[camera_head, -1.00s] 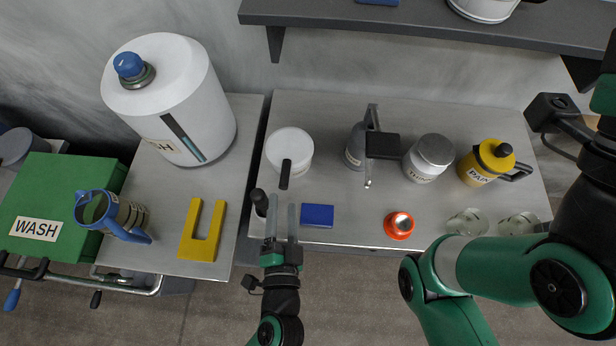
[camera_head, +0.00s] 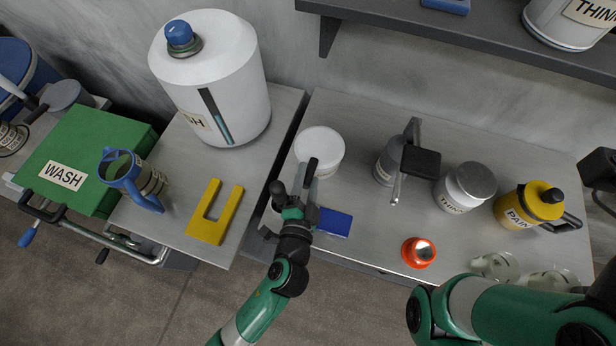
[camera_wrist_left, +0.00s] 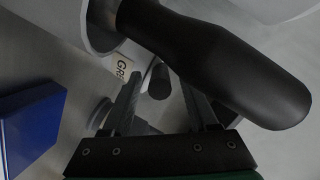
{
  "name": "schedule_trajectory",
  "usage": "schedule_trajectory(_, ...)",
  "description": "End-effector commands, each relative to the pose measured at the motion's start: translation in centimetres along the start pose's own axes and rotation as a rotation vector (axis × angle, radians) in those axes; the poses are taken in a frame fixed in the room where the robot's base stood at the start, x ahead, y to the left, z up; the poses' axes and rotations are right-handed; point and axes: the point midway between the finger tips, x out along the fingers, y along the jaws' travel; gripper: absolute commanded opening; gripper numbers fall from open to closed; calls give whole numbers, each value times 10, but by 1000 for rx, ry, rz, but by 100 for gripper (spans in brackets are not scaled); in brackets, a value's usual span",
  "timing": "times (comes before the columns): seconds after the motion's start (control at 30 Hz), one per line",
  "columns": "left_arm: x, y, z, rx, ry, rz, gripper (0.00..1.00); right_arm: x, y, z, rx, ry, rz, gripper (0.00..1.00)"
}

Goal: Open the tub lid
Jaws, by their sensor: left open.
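The tub (camera_head: 320,150) is a white round container with a white lid (camera_head: 322,138), standing at the left end of the right-hand bench. A dark handle (camera_head: 310,172) sticks out from its front. My left gripper (camera_head: 303,182) is open and empty just in front of the tub, beside the handle. In the left wrist view the handle (camera_wrist_left: 215,60) crosses over the right finger, nearer the camera, and is not between the fingers. A label reading "Gr…" (camera_wrist_left: 122,68) shows there, partly hidden. I cannot tell whether a finger touches the handle.
A blue block (camera_head: 334,222) lies right of my gripper, with an orange-red pot (camera_head: 418,252) farther right. A second dark handle (camera_head: 277,190) stands close left of the gripper. A grey stand (camera_head: 412,160), a thinner can (camera_head: 465,188) and a yellow paint can (camera_head: 528,206) are farther right.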

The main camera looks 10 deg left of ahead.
Motion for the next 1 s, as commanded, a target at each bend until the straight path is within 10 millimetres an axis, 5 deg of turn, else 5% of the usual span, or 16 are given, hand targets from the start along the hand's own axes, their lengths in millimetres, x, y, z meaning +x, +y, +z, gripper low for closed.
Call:
schedule_trajectory(0.3,5,0,0,0,1,0,59,-1,0,0,0,0,0,50)
schedule_trajectory(0.63,5,0,0,0,0,0,0,-1,0,0,0,0,0,50)
schedule_trajectory(1.0,5,0,0,0,0,0,0,-1,0,0,0,0,0,50)
